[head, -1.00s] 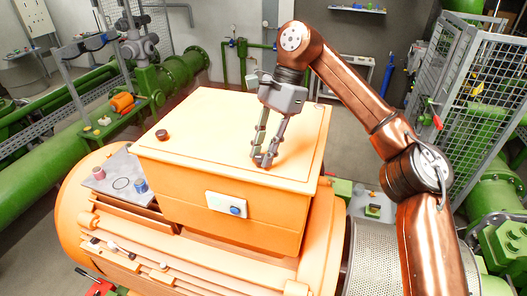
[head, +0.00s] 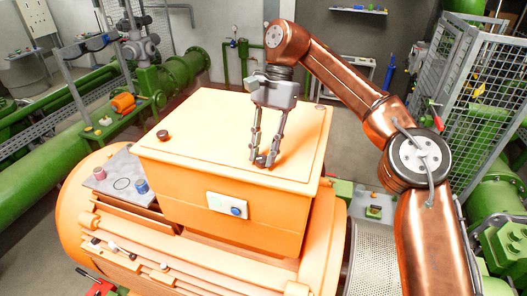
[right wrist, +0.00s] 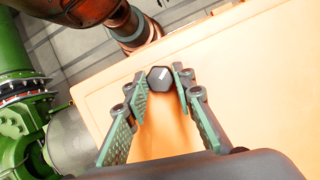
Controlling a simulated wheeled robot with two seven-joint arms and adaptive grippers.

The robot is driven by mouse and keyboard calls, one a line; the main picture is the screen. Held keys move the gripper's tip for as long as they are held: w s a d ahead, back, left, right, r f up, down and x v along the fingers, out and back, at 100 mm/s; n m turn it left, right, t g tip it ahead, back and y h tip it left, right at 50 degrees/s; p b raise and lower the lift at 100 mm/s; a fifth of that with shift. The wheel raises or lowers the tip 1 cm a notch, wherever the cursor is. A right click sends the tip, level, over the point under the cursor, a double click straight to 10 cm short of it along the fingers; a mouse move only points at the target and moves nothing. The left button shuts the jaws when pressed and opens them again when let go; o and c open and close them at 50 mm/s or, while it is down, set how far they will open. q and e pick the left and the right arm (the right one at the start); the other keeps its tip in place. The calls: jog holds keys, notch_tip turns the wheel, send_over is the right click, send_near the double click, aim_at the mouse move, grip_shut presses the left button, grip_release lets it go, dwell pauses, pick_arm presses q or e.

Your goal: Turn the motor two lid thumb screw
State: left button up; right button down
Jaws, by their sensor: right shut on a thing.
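The orange motor box with its flat lid (head: 220,115) stands in the middle of the head view. My right gripper (head: 264,160) points down onto the lid's front right area. In the right wrist view, a dark thumb screw (right wrist: 160,77) with a pale mark on its top sits between my right gripper's fingertips (right wrist: 161,80), and the gripper is shut on it. In the head view the fingers largely hide this screw. Another dark round screw (head: 162,134) stands on the lid's left front corner. My left gripper is not in view.
A white plate with a blue button (head: 237,210) is on the box's front. A grey panel (head: 112,175) with a red and a blue knob lies to the left. A metal mesh cage (head: 487,85) stands at the right. Most of the lid is clear.

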jog(key=shift+r, duration=0.1)
jog(key=c, duration=1.6)
grip_release()
jog(key=shift+m, duration=0.3)
